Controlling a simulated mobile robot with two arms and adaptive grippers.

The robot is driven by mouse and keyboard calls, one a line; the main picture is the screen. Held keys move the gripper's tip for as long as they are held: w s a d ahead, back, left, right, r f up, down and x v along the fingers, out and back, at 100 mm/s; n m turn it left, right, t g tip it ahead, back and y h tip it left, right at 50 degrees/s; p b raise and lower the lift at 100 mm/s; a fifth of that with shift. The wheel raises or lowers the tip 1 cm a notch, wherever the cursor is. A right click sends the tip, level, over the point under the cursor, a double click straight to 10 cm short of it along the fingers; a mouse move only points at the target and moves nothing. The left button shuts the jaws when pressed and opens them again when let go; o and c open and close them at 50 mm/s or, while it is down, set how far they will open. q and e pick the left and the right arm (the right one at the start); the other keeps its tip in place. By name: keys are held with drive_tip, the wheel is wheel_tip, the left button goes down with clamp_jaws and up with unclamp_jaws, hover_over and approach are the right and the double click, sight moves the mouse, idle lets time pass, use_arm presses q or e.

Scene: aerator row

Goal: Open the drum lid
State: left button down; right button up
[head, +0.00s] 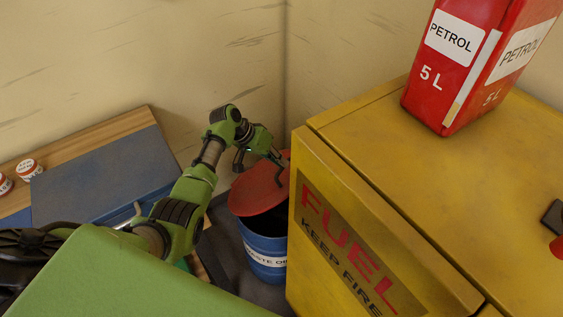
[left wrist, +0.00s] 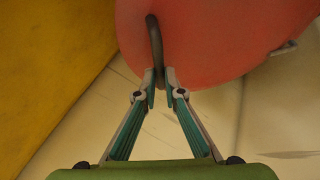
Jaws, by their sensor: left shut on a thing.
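The blue drum (head: 266,262), labelled as waste oil, stands between a workbench and a yellow cabinet in the head view. Its red lid (head: 258,193) is tilted up, and a dark opening shows between it and the drum's front rim. The lid's underside and hinge are hidden. My left gripper (head: 277,160) is at the upper side of the lid. In the left wrist view, my left gripper (left wrist: 160,77) is shut on the dark bar handle (left wrist: 155,42) on the red lid (left wrist: 210,40). My right gripper is not in view.
The yellow fuel cabinet (head: 335,215) stands close on the right, with a red petrol can (head: 450,90) on top. A workbench (head: 130,128) with a blue-grey case (head: 105,175) is at left. Walls close off the corner behind the drum.

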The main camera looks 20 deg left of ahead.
use_arm(q)
drive_tip(key=shift+s+a+f, duration=0.1)
drive_tip(key=shift+a+f, duration=0.2)
drive_tip(key=shift+a, duration=0.2)
drive_tip(key=c, duration=2.2)
unclamp_jaws()
drive_tip(key=shift+o, duration=0.3)
drive_tip(key=shift+a+f, duration=0.15)
drive_tip(key=shift+a, duration=0.1)
drive_tip(key=shift+d, duration=0.2)
drive_tip(key=shift+r, duration=0.2)
drive_tip(key=v, duration=1.1)
drive_tip(key=shift+r, duration=0.35)
